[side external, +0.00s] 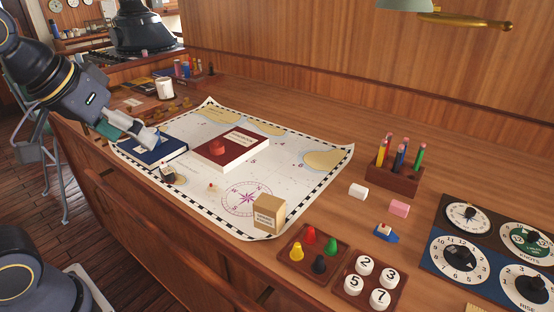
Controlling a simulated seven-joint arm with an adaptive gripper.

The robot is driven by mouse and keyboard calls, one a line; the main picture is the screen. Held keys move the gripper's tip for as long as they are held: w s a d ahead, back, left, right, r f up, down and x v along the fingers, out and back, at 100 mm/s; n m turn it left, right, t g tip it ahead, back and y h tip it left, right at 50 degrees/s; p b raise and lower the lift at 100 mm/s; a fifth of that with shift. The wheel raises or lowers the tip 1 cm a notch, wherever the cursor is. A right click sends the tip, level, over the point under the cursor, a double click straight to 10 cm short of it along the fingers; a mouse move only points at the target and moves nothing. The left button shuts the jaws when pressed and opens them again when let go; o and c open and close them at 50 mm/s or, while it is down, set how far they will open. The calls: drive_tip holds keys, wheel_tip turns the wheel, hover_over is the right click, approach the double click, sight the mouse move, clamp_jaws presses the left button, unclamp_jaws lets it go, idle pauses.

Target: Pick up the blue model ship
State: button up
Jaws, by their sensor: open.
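The blue model ship (385,232) is small, with a blue hull and a white and orange upper part. It sits upright on the wooden desk, right of the chart and behind the trays. My gripper (156,142) is far to the left of it, over the dark blue book (160,150) at the chart's left edge. The gripper is open, and no object shows between its fingers. The fingertips are small in this view, and whether they touch the book cannot be told.
A tray of coloured pawns (289,276) and a tray of numbered pieces (345,295) lie in front. Dial panels (428,264) are right. The chart (290,185) holds a red book (232,150) and box (269,213).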

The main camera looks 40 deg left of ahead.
drive_tip(key=w+d+r+n, duration=0.1)
drive_tip(key=w+d+r, duration=0.1)
drive_tip(key=w+r, duration=0.55)
drive_tip(key=m+g, duration=0.2)
drive_tip(key=m, duration=0.2)
hover_over(388, 229)
drive_tip(key=s, duration=0.2)
wheel_tip(388, 229, down, 27)
drive_tip(key=shift+f, duration=0.1)
drive_tip(key=x, duration=0.5)
drive_tip(key=shift+f, duration=0.4)
